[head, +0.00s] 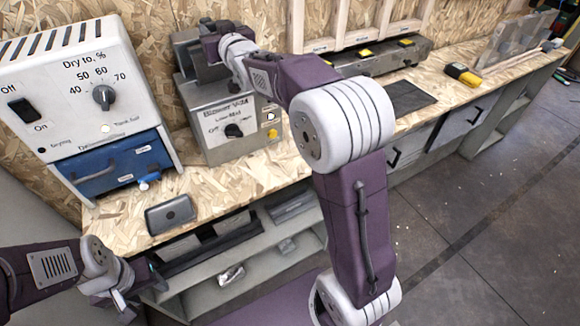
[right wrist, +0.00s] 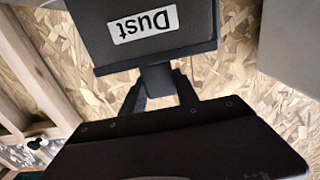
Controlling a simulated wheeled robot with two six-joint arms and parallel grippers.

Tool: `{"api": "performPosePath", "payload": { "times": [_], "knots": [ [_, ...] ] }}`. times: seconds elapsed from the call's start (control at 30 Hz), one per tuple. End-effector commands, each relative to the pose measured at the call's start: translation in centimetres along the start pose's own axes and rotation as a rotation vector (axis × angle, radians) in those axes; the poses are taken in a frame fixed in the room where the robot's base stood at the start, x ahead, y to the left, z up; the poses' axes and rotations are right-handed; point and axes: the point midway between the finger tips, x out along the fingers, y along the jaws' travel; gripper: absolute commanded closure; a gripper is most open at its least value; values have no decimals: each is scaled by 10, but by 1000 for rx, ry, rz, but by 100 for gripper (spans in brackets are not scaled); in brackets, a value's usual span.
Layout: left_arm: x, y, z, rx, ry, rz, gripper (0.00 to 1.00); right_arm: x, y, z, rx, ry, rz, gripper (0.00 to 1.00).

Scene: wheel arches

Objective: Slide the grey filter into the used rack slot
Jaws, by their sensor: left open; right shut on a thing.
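My right gripper (head: 213,42) is at the top of the grey blower box (head: 232,118), partly hidden by my own arm. In the right wrist view its fingers (right wrist: 160,96) are shut on the short dark handle (right wrist: 158,78) of a dark grey box-like piece (right wrist: 190,45), labelled "Dust" upside down. I cannot tell whether this piece is the grey filter. A rack-like block with grey upright plates (head: 508,42) stands at the far right of the bench; no "used" label is readable. My left gripper (head: 126,304) is open and empty at lower left, below the bench edge.
A white dryer (head: 70,70) with a blue drawer (head: 115,165) stands on the bench (head: 215,185) at left. A small grey tray (head: 172,214) lies at the front edge. A dark mat (head: 408,98) and a yellow device (head: 463,75) lie to the right. Shelves sit below.

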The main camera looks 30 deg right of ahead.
Motion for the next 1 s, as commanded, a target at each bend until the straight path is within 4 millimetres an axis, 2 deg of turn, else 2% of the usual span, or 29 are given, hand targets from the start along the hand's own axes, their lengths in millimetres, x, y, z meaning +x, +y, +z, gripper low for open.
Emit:
{"api": "performPosePath", "payload": {
  "times": [0.03, 0.3, 0.47, 0.77, 0.9, 1.0],
  "knots": [
    [-12, 0, -1, 0, 0, 0, 49, 0, 0, -15, 0, 2, 0, 93],
    [-42, 1, -4, 0, 0, 0, 49, 0, 0, -54, 1, 1, 0, 93],
    [-48, 1, -5, 0, 0, 0, 49, 0, 0, -62, 1, 1, 0, 93],
    [-42, 1, -4, 0, 0, 0, 49, -3, 0, -59, 1, 2, 0, 93],
    [-14, 0, -1, 0, 0, 0, 49, -34, 0, -53, 0, 6, 0, 93],
    [-1, 0, 0, 0, 0, 0, 49, -59, 0, -54, 0, 5, 0, 93]
  ]
}}
